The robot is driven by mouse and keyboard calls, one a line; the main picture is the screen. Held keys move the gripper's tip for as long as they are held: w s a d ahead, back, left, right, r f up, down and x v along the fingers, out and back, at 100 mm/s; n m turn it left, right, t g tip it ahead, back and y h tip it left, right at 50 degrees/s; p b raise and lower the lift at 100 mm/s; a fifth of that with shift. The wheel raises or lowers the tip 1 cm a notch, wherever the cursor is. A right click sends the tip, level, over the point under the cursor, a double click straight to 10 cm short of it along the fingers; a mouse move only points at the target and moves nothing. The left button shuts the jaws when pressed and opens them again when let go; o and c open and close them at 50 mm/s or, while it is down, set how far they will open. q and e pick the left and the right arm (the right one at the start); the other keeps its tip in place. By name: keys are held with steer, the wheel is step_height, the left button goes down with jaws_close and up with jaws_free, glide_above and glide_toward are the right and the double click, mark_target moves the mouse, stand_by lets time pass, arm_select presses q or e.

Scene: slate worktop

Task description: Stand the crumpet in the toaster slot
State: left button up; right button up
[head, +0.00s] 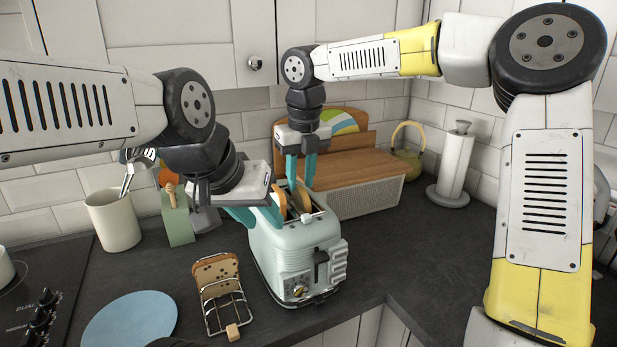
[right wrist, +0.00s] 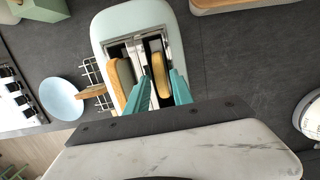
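The pale mint toaster (head: 295,250) stands upright on the worktop. In the right wrist view the round, tan crumpet (right wrist: 160,75) stands on edge in the toaster's right slot. A bread slice (right wrist: 122,80) stands in the left slot and leans slightly. My right gripper (head: 301,180) points down over the right slot. Its teal fingers stand on either side of the crumpet's top, with a small gap showing.
A wire rack (head: 226,312) holding bread stands left of the toaster, with a blue plate (head: 130,320) beyond it. A white crock (head: 114,220) and a green holder (head: 178,220) stand behind. A bread box (head: 365,196) is close behind the toaster.

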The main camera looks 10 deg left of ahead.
steer(key=shift+o, duration=0.6)
step_height(320, 180, up, 4)
steer(key=shift+f, duration=0.1)
steer(key=s+d+r, duration=0.1)
steer(key=s+d, duration=0.2)
steer(key=s, duration=1.3)
steer(key=shift+w+r, duration=0.15)
steer(key=shift+r, duration=2.45)
steer(key=shift+d, duration=0.1)
